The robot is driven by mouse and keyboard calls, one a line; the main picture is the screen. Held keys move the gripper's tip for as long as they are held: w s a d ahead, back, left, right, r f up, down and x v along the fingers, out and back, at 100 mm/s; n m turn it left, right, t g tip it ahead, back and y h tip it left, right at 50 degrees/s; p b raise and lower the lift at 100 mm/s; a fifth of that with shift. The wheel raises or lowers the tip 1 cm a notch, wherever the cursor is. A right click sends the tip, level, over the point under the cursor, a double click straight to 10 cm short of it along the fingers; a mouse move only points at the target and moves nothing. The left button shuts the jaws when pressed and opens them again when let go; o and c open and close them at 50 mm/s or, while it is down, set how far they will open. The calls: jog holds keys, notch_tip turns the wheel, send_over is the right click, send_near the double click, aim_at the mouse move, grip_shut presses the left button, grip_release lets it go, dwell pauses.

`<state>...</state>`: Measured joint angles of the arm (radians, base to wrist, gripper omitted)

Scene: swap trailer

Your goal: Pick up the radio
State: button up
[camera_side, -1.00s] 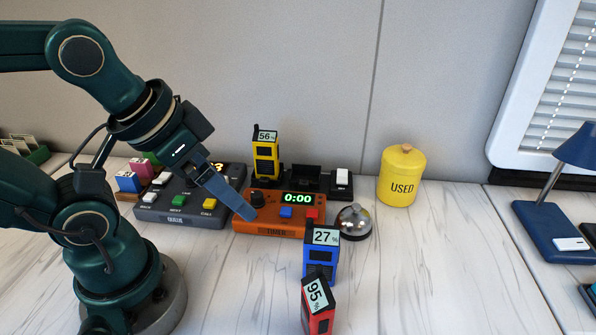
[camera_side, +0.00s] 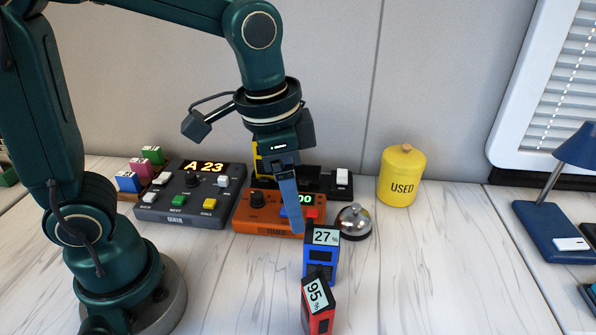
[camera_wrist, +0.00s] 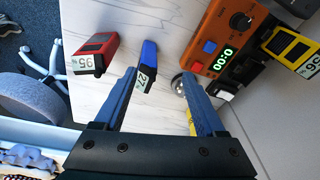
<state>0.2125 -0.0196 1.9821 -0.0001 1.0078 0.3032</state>
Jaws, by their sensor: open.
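Three radios with percent displays are in view. The blue radio (camera_side: 321,255) reads 27 and stands upright on the table. The red radio (camera_side: 318,308) reads 95 and stands in front of it. The yellow radio (camera_side: 261,166) is mostly hidden behind my arm; it shows in the wrist view (camera_wrist: 288,45). My gripper (camera_side: 298,232) points down just behind and left of the blue radio. In the wrist view my gripper (camera_wrist: 150,80) is open and empty, with the blue radio (camera_wrist: 150,55) near the left finger and the red radio (camera_wrist: 95,50) outside, further left.
An orange timer (camera_side: 245,222) and a silver bell (camera_side: 354,222) stand close by. A dark button panel (camera_side: 180,212) is at the left. A yellow USED canister (camera_side: 402,178) is further right.

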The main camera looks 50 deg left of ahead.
aim_at(323, 233)
jog(key=w+d+f+m, duration=0.1)
jog(key=d+f+m+g, duration=0.1)
jog(key=f, duration=0.1)
jog(key=w+d+f+m+g, duration=0.1)
jog(key=shift+w+d+f, duration=0.3)
jog(key=shift+d, duration=0.05)
jog(key=shift+f, duration=2.65)
grip_shut()
